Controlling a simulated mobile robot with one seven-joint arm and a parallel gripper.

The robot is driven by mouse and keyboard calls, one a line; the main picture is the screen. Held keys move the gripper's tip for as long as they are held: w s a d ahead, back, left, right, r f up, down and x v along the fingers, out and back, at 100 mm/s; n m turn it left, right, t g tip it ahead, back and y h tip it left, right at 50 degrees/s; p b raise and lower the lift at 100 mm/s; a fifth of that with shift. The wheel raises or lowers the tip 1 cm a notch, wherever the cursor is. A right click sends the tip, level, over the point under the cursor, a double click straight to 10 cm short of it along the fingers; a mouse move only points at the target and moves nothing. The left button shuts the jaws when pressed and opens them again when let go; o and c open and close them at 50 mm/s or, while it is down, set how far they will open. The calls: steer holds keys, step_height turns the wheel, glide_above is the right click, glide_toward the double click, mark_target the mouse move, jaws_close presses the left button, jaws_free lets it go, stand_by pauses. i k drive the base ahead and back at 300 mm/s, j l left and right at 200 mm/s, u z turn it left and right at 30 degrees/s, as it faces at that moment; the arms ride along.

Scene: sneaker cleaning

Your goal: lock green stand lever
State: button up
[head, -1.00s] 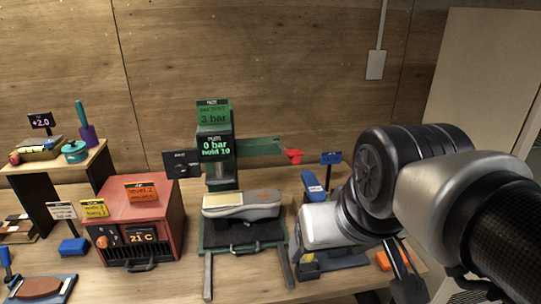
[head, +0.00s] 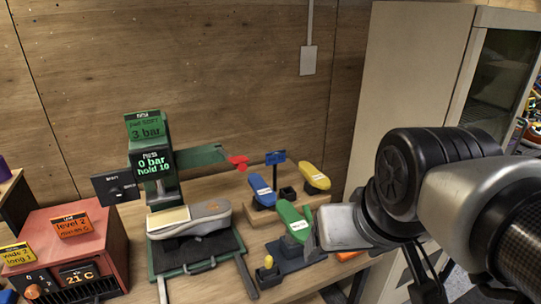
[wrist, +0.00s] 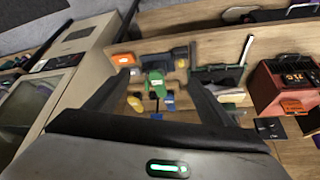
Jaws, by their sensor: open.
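A green shoe-shaped piece (head: 295,220) with a white label sits on a dark stand (head: 300,258), right of the press. A small yellow knob (head: 268,263) stands upright at the stand's front left; I cannot tell whether it is the lever or how it is set. The green piece also shows in the wrist view (wrist: 155,82), between my fingers in the picture and beyond them. My gripper (wrist: 160,72) is open and empty, with its fingers wide apart.
A green press (head: 160,180) with a red-tipped arm (head: 237,161) holds a grey sneaker (head: 190,220) left of the stand. Blue (head: 262,190) and yellow (head: 314,178) pieces stand behind it. A red heater box (head: 68,250) is at the left.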

mark_target(307, 212)
steer(key=i+l, duration=0.15)
steer(key=l, duration=0.15)
steer(key=i+l+u, duration=0.15)
steer(key=l, duration=0.5)
steer(key=i+l+u, duration=0.15)
steer(key=l, duration=0.2)
